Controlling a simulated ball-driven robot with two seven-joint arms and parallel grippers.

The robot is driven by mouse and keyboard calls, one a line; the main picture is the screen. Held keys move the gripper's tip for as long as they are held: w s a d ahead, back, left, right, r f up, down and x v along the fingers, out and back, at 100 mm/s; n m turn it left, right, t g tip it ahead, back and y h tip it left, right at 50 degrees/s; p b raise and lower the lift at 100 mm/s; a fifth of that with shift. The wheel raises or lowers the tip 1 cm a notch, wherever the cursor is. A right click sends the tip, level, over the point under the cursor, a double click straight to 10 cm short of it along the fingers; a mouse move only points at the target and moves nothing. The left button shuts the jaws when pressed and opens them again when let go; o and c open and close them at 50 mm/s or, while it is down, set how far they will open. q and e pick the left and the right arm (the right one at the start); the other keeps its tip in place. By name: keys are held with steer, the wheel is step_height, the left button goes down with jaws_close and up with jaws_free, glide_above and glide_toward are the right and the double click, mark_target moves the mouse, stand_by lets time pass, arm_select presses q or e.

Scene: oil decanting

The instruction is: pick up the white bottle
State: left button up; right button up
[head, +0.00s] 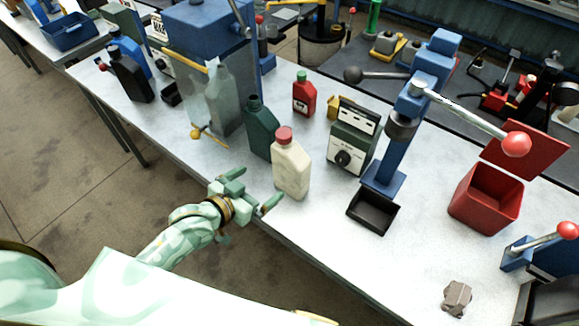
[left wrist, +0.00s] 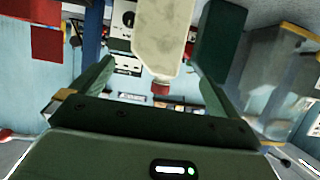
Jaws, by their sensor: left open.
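The white bottle (head: 291,169), cream-coloured with a red cap, stands upright on the light worktable near its front edge. My left gripper (head: 254,189) is open and empty, low beside the bottle on its left, with its fingers pointing towards it. In the left wrist view the bottle (left wrist: 162,38) appears upside down, in line with the gap between the two spread fingers (left wrist: 155,75). I cannot tell whether either finger touches it. My right gripper is not in view.
A dark green bottle (head: 261,128) stands close behind the white bottle. A green device with a dial (head: 352,140), a blue lever press (head: 385,160) and a black tray (head: 372,213) are to the right. A red bin (head: 486,200) and a grey lump (head: 457,298) are farther right.

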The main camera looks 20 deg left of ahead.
mark_target(285, 167)
arm_select(q)
steer(key=b+x, duration=0.1)
steer(key=x, duration=0.8)
steer(key=shift+d+f, duration=0.15)
steer(key=x, duration=0.3)
steer(key=b+x, duration=0.1)
steer(key=x, duration=0.1)
steer(key=shift+w+d, duration=0.15)
steer(key=shift+w, duration=0.3)
steer(key=shift+s, duration=0.1)
steer(key=c, duration=1.3)
steer(key=shift+r, duration=0.3)
steer(key=shift+c, duration=0.4)
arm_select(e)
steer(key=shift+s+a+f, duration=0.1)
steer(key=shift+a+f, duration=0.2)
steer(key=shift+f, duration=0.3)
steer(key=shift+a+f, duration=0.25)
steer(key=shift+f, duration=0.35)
